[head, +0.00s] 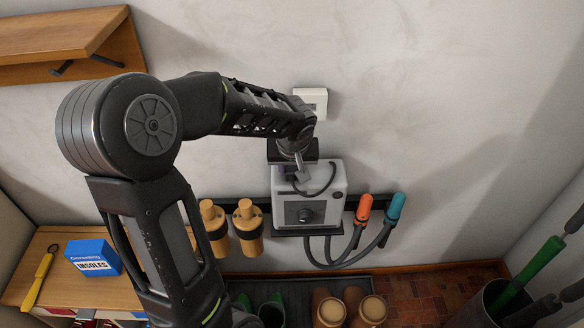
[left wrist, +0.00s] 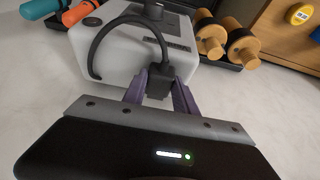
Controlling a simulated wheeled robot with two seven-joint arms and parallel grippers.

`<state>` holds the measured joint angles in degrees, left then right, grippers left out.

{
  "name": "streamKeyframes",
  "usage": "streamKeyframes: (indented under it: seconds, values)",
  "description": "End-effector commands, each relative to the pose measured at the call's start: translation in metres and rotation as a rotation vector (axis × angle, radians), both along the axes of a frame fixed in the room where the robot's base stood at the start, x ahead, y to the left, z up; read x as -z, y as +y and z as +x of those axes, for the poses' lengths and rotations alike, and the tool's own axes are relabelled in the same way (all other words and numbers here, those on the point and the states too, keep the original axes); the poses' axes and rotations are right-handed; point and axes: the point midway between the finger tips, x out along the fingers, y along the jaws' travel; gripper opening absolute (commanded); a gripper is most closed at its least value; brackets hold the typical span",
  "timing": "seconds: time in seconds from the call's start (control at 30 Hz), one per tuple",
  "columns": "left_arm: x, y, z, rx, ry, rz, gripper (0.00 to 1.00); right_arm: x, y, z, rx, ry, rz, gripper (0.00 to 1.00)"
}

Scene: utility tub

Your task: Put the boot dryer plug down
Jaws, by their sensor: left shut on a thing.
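The boot dryer is a pale grey box (head: 327,204) on the wall with a dark front panel and a knob. It also shows in the left wrist view (left wrist: 107,58). My left gripper (head: 301,172) is at the top of the box. In the left wrist view its purple fingers (left wrist: 160,82) are shut on the black plug (left wrist: 159,88), close to the box. A black cable (left wrist: 98,46) loops from the plug over the box. Whether the plug touches the box is unclear. The white wall socket (head: 318,97) is above, partly behind my left arm. My right gripper is out of view.
An orange hose end (head: 364,207) and a teal one (head: 396,206) stand right of the dryer. Wooden boot shapers (head: 247,228) hang to its left. A bench holds a blue insoles box (head: 93,257) and a yellow-handled tool (head: 38,280). Boots stand below.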

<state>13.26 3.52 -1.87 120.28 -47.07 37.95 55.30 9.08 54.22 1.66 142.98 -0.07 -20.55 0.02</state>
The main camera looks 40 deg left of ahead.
Motion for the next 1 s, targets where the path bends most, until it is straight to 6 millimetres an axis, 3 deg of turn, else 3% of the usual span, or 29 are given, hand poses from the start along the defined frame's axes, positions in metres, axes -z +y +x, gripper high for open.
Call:
streamKeyframes:
  seconds: [0.37,0.4,0.63,1.0]
  values:
    - [0.0039,0.0003,0.0003,-0.001,-0.001,0.000,0.00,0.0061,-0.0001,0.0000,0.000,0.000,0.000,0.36]
    - [0.0020,0.0003,0.0001,-0.001,-0.001,0.000,0.37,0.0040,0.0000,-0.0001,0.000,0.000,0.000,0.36]
    - [0.0019,0.0003,0.0001,-0.001,-0.001,0.000,0.56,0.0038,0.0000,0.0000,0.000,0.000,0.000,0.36]
    - [-0.0028,0.0002,0.0001,-0.001,0.000,0.000,0.56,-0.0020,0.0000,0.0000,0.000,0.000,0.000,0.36]
